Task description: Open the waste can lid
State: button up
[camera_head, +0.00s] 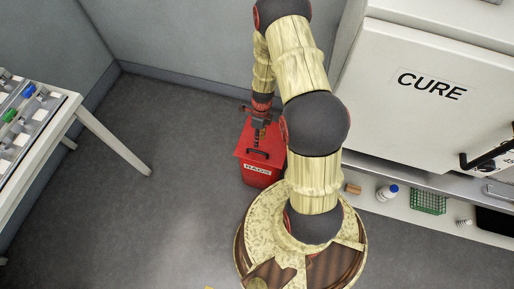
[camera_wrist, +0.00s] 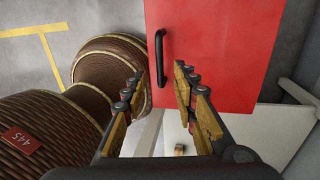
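The red waste can (camera_head: 262,173) stands on the floor beside my base, with a white label on its front. Its red lid (camera_wrist: 220,45) looks closed and flat. A black bar handle (camera_wrist: 160,58) sits near one edge of the lid; it also shows in the head view (camera_head: 258,154). My gripper (camera_wrist: 160,76) is open, with its two fingers apart on either side of the handle in the wrist view. I cannot tell whether the fingertips reach down to it. In the head view my gripper (camera_head: 258,130) is above the lid's back part, partly hidden by my arm.
A white cabinet marked CURE (camera_head: 430,88) stands at right, above a low shelf (camera_head: 380,207) with a white bottle (camera_head: 387,193) and a green basket (camera_head: 428,202). A white table (camera_head: 62,110) is at left. The floor (camera_head: 150,215) between is clear.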

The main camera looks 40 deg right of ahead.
jog(key=f+b, duration=0.1)
jog(key=f, duration=0.1)
jog(key=f+b, duration=0.1)
jog(key=f, duration=0.1)
jog(key=s+a+f+b, duration=0.1)
jog(key=f, duration=0.2)
jog(key=shift+a+f, duration=0.1)
jog(key=shift+c, duration=0.9)
grip_shut()
